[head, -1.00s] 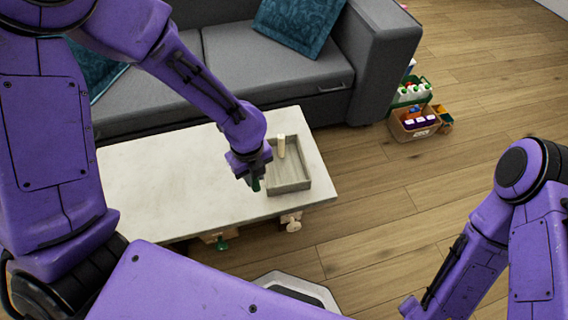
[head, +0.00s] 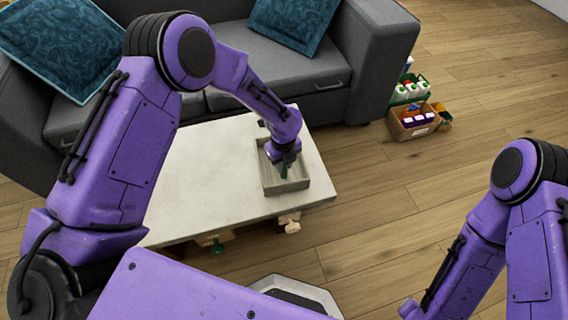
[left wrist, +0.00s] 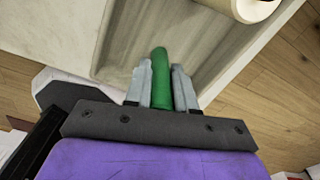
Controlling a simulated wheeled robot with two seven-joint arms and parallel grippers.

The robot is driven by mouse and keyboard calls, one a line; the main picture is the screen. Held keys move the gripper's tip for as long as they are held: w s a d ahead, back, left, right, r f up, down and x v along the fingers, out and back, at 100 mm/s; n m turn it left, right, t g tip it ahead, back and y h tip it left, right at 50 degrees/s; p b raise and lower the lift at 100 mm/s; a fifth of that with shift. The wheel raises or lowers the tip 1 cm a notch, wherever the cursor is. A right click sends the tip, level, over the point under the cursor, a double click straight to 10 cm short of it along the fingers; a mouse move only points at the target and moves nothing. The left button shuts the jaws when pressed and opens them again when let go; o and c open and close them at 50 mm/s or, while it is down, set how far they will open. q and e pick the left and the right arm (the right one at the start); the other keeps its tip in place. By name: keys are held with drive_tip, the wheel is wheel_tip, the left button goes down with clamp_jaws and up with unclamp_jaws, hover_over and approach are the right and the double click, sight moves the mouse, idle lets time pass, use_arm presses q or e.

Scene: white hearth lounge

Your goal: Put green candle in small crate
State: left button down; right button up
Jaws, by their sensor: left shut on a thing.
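The green candle (left wrist: 160,82) is between the two fingers of my left gripper (left wrist: 160,85), which is shut on it. In the head view the candle (head: 285,173) shows as a small green bit below the gripper (head: 285,165). The small crate (head: 288,187) is a shallow grey-wood box on the right part of the white table. The gripper and candle are over the crate's inside; I cannot tell whether the candle touches its floor. The crate's floor and wall (left wrist: 215,72) also show in the left wrist view. My right gripper is out of view.
A cream candle (left wrist: 254,8) stands at the crate's far end in the left wrist view; my arm hides it in the head view. The white table (head: 215,195) has bare room left of the crate. A grey sofa (head: 345,95) stands behind. Crates of bottles (head: 412,122) are on the floor at right.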

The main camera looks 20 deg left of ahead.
use_arm(q)
drive_tip(key=c, duration=0.9)
unclamp_jaws()
drive_tip(key=shift+f, duration=0.1)
drive_tip(key=shift+c, duration=0.2)
wheel_tip(320, 180, up, 12)
drive_tip(key=shift+r+p, duration=0.25)
drive_tip(key=shift+p, duration=0.9)
drive_tip(key=shift+d+f, duration=0.1)
